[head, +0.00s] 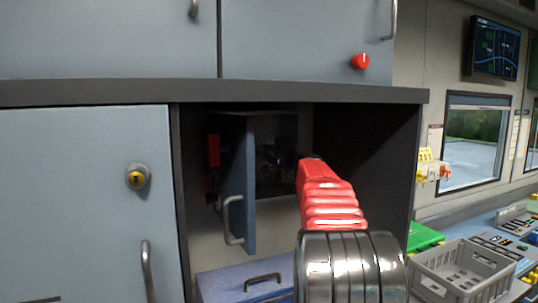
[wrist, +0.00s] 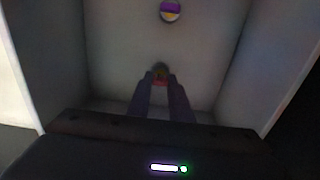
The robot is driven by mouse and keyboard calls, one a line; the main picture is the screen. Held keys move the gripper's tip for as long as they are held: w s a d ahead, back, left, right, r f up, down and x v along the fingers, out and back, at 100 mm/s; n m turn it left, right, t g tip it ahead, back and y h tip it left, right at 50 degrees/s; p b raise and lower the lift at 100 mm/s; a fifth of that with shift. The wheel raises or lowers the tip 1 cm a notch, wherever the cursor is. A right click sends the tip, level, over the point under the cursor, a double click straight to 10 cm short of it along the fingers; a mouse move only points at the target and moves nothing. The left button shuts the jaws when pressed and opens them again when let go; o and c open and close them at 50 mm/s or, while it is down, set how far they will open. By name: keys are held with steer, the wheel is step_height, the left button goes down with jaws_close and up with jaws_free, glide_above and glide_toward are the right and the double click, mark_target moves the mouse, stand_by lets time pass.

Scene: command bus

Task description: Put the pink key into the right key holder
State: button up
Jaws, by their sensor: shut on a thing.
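My gripper (wrist: 160,80) shows in the wrist view, with its two dark fingers close together inside a pale box-like recess. A small pinkish-red piece (wrist: 160,83) shows between the fingertips, and I take it to be the pink key. Most of it is hidden by the fingers. A dim, yellowish round fitting (wrist: 160,69) is right at the fingertips; I cannot tell whether the key touches it or is in it. A round purple and yellow fitting (wrist: 170,11) is farther up. I cannot tell which is the right key holder. In the head view my red arm hides the gripper.
The dark cabinet opening (head: 365,165) surrounds my arm. An open blue door (head: 250,185) with a handle is close to its left. A yellow lock (head: 136,177) is on the left cabinet door, a red knob (head: 360,61) above. A grey crate (head: 460,270) stands at right.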

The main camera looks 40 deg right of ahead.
steer(key=shift+w, duration=0.2)
steer(key=o, duration=1)
steer(key=shift+c, duration=0.2)
steer(key=shift+v, duration=1.45)
stand_by(0.4)
steer(key=v, duration=0.7)
stand_by(0.7)
stand_by(0.4)
steer(key=shift+s, duration=0.1)
